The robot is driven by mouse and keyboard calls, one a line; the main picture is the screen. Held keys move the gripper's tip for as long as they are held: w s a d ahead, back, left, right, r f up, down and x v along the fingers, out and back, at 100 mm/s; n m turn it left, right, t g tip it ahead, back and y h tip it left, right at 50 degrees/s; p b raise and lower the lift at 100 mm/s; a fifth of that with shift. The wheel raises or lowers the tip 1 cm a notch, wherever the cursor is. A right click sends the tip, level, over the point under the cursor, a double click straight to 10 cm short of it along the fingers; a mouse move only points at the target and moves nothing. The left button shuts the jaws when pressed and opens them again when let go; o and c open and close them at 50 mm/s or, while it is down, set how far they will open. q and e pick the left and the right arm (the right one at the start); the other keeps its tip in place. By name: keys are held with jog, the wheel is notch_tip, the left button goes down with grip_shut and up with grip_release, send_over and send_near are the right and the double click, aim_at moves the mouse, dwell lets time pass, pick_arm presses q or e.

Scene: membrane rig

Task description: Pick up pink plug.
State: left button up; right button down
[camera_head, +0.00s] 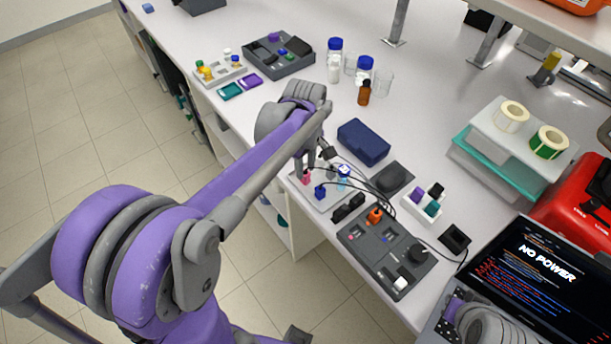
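The pink plug (306,179) is small and stands on the left part of a pale board (328,204) near the table's front edge. My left gripper (305,172) reaches down from above, with its fingertips right at the top of the pink plug. The fingers partly cover the plug, and I cannot tell whether they are apart or closed on it. A blue plug (320,192) stands just to the right on the same board. My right gripper does not show; a grey ribbed part at the lower right appears to be my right arm.
Black cables run from the board to a dark panel (383,262) with an orange plug (375,215). A laptop (545,255) reads "NO POWER". Bottles stand farther back; the table middle is fairly clear.

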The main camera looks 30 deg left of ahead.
aim_at(306, 171)
pick_arm(q)
jog(key=shift+f, duration=1.6)
jog(key=shift+c, duration=0.3)
grip_shut()
jog(key=shift+r, duration=0.1)
notch_tip(306, 171, up, 10)
jog(key=shift+f, duration=0.1)
